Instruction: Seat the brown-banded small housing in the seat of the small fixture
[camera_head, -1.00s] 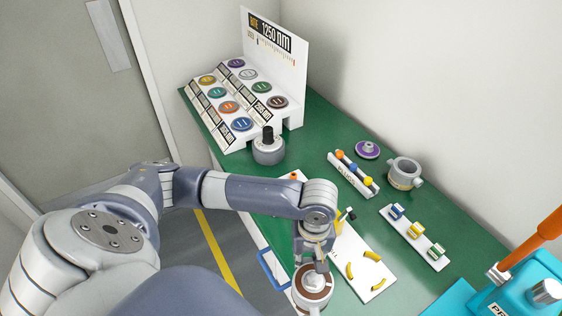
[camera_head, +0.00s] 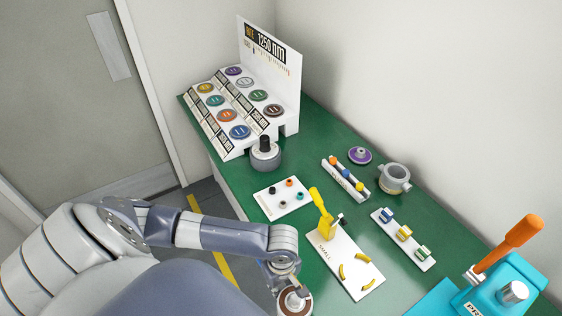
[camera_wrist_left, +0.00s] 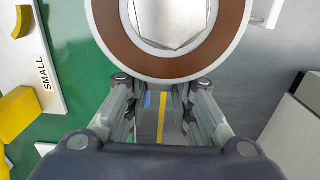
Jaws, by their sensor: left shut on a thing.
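The brown-banded housing (camera_head: 293,304) is a pale round part with a brown ring and a metal centre, at the bottom edge of the head view. My left gripper (camera_head: 283,283) is shut on its near side; in the left wrist view the brown ring (camera_wrist_left: 118,45) fills the top, beyond the fingers (camera_wrist_left: 163,85). The small fixture (camera_head: 336,262) is a white plate marked SMALL, with curved yellow pieces around its seat (camera_head: 357,270) and an upright yellow clamp (camera_head: 324,220). The housing is apart from it, to the lower left. My right gripper is not in view.
A tray of small round parts (camera_head: 270,203), a rack of coloured plugs (camera_head: 345,180), a grey housing (camera_head: 395,180) and a strip of coloured clips (camera_head: 403,240) stand on the green table. A teal press (camera_head: 500,285) is at the right.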

